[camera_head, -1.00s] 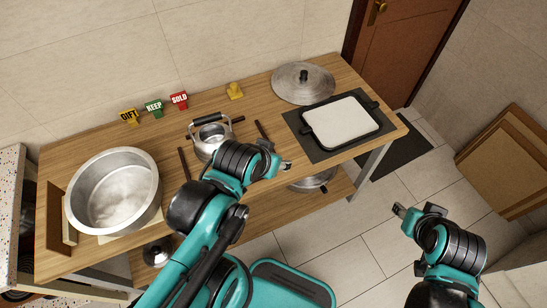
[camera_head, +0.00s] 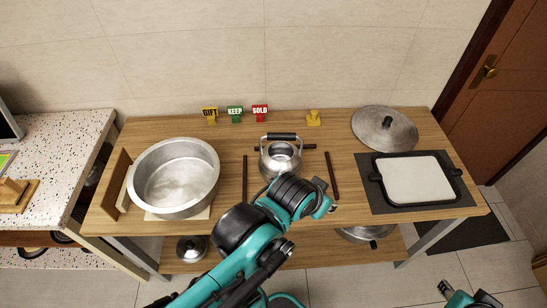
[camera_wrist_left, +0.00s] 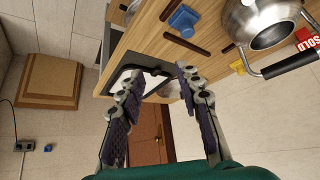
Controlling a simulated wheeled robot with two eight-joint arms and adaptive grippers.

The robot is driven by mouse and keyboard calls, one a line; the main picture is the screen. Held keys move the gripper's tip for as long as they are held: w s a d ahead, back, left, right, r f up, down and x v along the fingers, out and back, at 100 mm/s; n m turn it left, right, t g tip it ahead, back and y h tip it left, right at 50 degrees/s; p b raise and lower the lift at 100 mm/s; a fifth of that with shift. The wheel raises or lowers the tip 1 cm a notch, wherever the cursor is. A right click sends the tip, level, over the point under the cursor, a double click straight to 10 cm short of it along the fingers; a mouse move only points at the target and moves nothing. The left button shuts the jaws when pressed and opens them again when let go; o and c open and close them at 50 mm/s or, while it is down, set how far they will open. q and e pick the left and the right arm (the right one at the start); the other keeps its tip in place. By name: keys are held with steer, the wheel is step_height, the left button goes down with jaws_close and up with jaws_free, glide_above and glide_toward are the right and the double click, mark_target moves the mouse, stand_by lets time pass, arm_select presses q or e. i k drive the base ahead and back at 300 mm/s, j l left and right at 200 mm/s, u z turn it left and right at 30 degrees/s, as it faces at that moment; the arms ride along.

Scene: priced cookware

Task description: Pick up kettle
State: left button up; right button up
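The kettle (camera_head: 280,163) is a small silver pot with a black handle on top. It stands upright on the wooden table, just behind my left arm in the head view. In the left wrist view the kettle (camera_wrist_left: 262,22) is at the upper right, with its black handle toward the lower side. My left gripper (camera_head: 328,208) is in front of the kettle and to its right, apart from it. In the left wrist view its two fingers (camera_wrist_left: 157,78) are spread with nothing between them. My right gripper (camera_head: 446,288) shows only partly at the bottom right, away from the table.
A large pot (camera_head: 175,178) stands left on the table. Dark sticks (camera_head: 332,176) lie around the kettle. A griddle pan (camera_head: 415,180) and round lid (camera_head: 384,129) are on the right. GIFT, KEEP and SOLD signs (camera_head: 235,113) and a yellow stand (camera_head: 313,118) are behind.

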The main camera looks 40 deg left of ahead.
mark_target(279, 156)
steer(key=u, duration=1.4)
